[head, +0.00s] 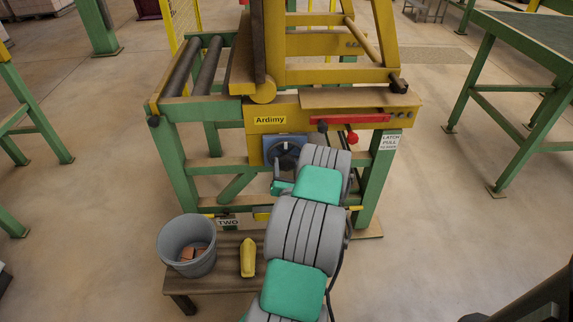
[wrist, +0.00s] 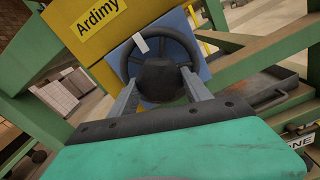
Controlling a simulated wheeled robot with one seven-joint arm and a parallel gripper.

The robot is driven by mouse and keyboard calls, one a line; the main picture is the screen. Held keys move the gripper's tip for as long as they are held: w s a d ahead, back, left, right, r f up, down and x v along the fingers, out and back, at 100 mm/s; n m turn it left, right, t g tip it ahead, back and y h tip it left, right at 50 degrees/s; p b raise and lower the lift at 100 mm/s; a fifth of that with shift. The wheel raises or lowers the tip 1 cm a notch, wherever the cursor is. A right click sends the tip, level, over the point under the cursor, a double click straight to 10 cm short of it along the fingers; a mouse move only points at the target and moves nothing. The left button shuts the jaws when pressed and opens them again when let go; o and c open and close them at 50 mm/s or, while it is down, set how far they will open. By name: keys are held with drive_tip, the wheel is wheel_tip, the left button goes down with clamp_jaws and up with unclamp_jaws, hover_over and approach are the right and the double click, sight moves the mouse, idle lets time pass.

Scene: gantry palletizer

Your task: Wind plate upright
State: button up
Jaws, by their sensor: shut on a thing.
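A dark handwheel (wrist: 158,45) with a thick black hub is mounted on a blue panel (wrist: 195,30) below the "Ardimy" label. A pale mark shows on its rim near the top. My gripper (wrist: 160,82) has one finger on each side of the hub and is shut on it. In the head view, the handwheel (head: 288,154) is partly covered by my gripper (head: 284,172) and arm. Above it, a yellow frame (head: 330,76) rises from the green bench, with a brown board (head: 242,68) at its left side. The frame's upper end is out of view.
A low wooden stool (head: 218,284) holds a grey bucket (head: 186,244) and a yellow object (head: 248,257). Rollers (head: 207,66) are at left.

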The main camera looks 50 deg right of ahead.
drive_tip(key=shift+m, duration=0.5)
idle(1.2)
drive_tip(key=o, duration=1.4)
drive_tip(key=shift+c, duration=0.2)
drive_tip(key=shift+s+a, duration=0.25)
drive_tip(key=b+v, duration=0.2)
drive_tip(key=v, duration=0.5)
drive_tip(key=shift+b, duration=0.4)
drive_tip(key=shift+a+r, duration=0.1)
